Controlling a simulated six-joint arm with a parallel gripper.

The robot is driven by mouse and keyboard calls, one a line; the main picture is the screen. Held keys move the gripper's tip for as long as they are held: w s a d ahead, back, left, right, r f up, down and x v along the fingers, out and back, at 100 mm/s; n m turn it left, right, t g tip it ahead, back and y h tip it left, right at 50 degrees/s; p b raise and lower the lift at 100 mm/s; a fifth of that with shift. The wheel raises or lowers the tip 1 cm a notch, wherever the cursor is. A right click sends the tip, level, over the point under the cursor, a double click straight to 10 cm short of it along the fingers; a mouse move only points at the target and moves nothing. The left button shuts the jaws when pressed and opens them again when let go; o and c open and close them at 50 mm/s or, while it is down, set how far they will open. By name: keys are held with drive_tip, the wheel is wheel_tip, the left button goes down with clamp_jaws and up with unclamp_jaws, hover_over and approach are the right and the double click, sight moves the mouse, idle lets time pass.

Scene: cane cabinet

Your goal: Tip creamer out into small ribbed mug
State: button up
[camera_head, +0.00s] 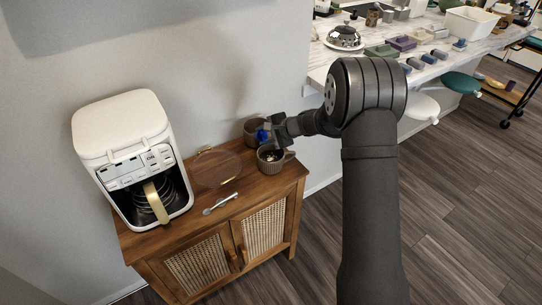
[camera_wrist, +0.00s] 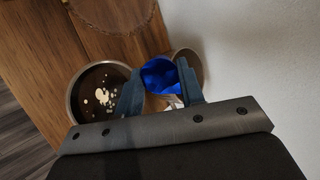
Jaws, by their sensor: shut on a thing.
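My gripper (camera_head: 270,133) is shut on a small blue creamer (camera_head: 262,136), seen between the two fingers in the wrist view (camera_wrist: 161,74). The creamer is held above the cabinet top and looks tilted. A brown-grey mug (camera_head: 271,158) with dark liquid and white patches stands in front of it; in the wrist view this mug (camera_wrist: 75,100) is left of the fingers. A second similar mug (camera_head: 251,128) stands behind, partly hidden by the creamer and gripper. I cannot make out which mug is the small ribbed one, nor what is left inside the creamer.
The wooden cabinet (camera_head: 262,187) also carries a white coffee machine (camera_head: 118,128), a round see-through plate (camera_head: 216,168) and a spoon (camera_head: 220,204). The wall is close behind the mugs. A marble counter (camera_head: 375,48) with various items stands at the back right.

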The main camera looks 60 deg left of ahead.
drive_tip(key=shift+s+a+t+h, duration=0.15)
drive_tip(key=shift+a+t+h, duration=0.3)
drive_tip(key=shift+h, duration=0.85)
drive_tip(key=s+a+t+h+b, duration=0.1)
drive_tip(key=a+t+h+b, duration=0.1)
drive_tip(key=a+h, duration=0.5)
drive_tip(key=shift+s+r+m, duration=0.15)
drive_tip(key=shift+s+m, duration=0.2)
drive_tip(key=shift+m, duration=0.05)
drive_tip(key=shift+a, duration=0.1)
idle(0.3)
